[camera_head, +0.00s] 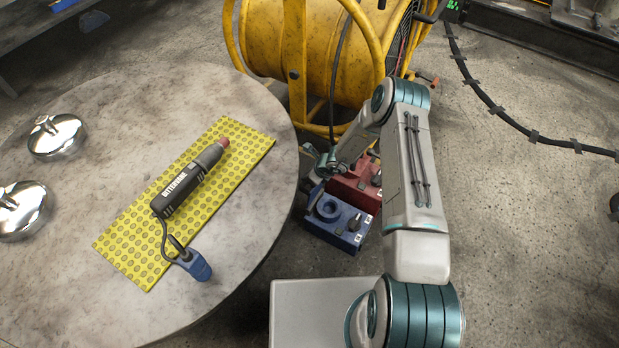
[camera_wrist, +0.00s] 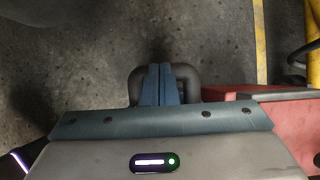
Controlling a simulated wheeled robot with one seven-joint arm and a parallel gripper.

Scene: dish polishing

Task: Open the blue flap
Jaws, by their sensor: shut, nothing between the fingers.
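A blue block-like unit (camera_head: 338,222), probably with the blue flap, stands on the floor just right of the round table in the head view. It has a round dark recess on top; I cannot make out the flap's edge or angle. My gripper (camera_head: 319,172) is beside its back left, partly hidden by my arm. In the wrist view my gripper (camera_wrist: 159,84) points down, its two blue-grey fingers together and empty. A dark rounded loop (camera_wrist: 191,82) shows around the fingers; I cannot tell whether they touch it.
A red unit (camera_head: 357,183) sits right behind the blue one, and also shows at the right of the wrist view (camera_wrist: 295,130). A yellow drum frame (camera_head: 297,60) stands behind. The round table (camera_head: 60,240) holds a polishing tool (camera_head: 188,180).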

